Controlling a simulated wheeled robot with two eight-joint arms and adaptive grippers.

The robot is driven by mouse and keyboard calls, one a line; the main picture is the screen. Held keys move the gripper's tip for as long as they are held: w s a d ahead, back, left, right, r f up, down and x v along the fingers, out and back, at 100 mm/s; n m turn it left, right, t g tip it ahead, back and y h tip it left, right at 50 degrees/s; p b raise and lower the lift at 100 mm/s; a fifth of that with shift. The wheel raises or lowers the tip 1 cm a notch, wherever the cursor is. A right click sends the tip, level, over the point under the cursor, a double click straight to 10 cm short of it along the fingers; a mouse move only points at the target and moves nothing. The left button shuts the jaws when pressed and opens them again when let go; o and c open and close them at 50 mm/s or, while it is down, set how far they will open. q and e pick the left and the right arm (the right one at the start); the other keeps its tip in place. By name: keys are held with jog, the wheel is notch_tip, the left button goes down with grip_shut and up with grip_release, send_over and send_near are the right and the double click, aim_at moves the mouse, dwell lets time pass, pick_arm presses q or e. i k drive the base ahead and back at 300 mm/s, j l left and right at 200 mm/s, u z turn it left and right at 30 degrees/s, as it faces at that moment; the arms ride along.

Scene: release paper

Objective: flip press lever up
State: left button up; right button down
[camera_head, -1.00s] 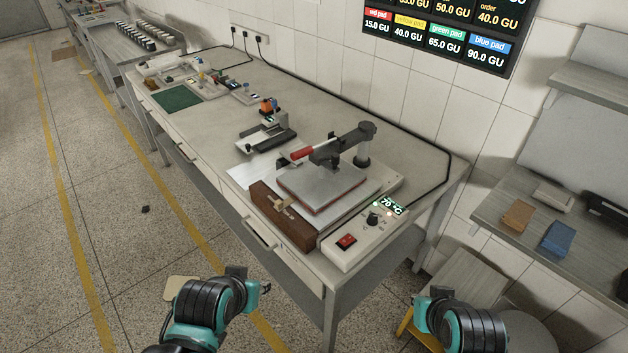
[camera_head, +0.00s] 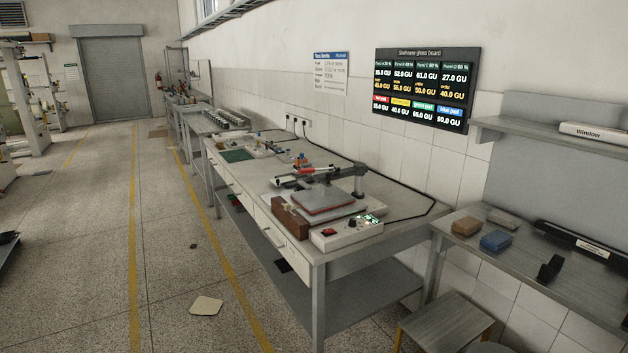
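The heat press (camera_head: 323,199) stands on the near end of the long workbench (camera_head: 305,258). Its grey plate with a red edge lies flat and low over the base. The dark arm (camera_head: 340,175) reaches left from a post at the back right. The lever's red handle (camera_head: 306,171) points left and lies about level above the plate. The press's white control box (camera_head: 345,233) has a red switch and a lit green display. Neither of my grippers is in view.
A brown wooden block (camera_head: 290,217) lies along the press's left side. A stool (camera_head: 446,322) stands at the lower right, below a side shelf (camera_head: 545,265) with blue and brown blocks. A flat beige piece (camera_head: 206,305) lies on the floor. The floor left of the bench is mostly clear.

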aim_at(311, 170)
jog(key=i+l, duration=0.2)
jog(key=i, duration=0.85)
jog(key=i+l+z, duration=0.1)
jog(key=i, duration=1)
jog(key=k+l, duration=0.05)
jog(key=l, duration=0.05)
